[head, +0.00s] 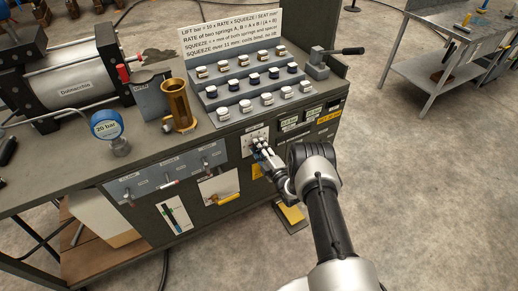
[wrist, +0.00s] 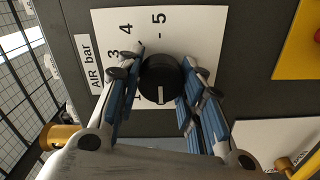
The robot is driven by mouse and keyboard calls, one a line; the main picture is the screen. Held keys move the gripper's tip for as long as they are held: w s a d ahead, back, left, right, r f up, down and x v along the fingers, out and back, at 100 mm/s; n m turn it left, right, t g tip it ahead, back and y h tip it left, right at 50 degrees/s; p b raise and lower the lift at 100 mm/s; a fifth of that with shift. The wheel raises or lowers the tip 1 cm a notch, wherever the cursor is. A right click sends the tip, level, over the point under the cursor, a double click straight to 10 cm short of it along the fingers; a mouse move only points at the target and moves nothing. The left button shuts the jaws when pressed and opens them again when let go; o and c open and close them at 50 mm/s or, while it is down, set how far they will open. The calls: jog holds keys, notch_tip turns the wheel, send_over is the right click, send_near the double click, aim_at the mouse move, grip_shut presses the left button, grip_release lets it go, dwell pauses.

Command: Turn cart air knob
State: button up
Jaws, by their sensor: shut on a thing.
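The air knob (wrist: 160,78) is round and black with a white pointer line. In the wrist view it sits on a white dial plate (wrist: 205,28) marked "AIR bar", with 3, 4 and 5 visible. The pointer line is toward the bottom of that picture, away from the 5. My gripper (wrist: 163,84) is shut on the knob, one blue-padded finger on each side. In the head view my gripper (head: 261,147) is at the white plate on the cart's front, and it hides the knob. The lower dial numbers are hidden by the fingers.
The cart (head: 75,165) carries a "20 bar" gauge (head: 106,125), a brass cup (head: 178,103), a sloped rack (head: 212,90) of small parts and a lever (head: 345,50). A yellow pedal (head: 292,215) is below.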

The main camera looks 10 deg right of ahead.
jog(key=shift+r, duration=0.1)
dwell(0.3)
jog(key=o, duration=1.1)
jog(key=shift+c, duration=0.2)
jog(key=shift+s, duration=0.1)
jog(key=v, duration=1.1)
jog(key=shift+s, duration=0.35)
jog(key=shift+w+d, duration=0.1)
jog(key=shift+d, duration=0.05)
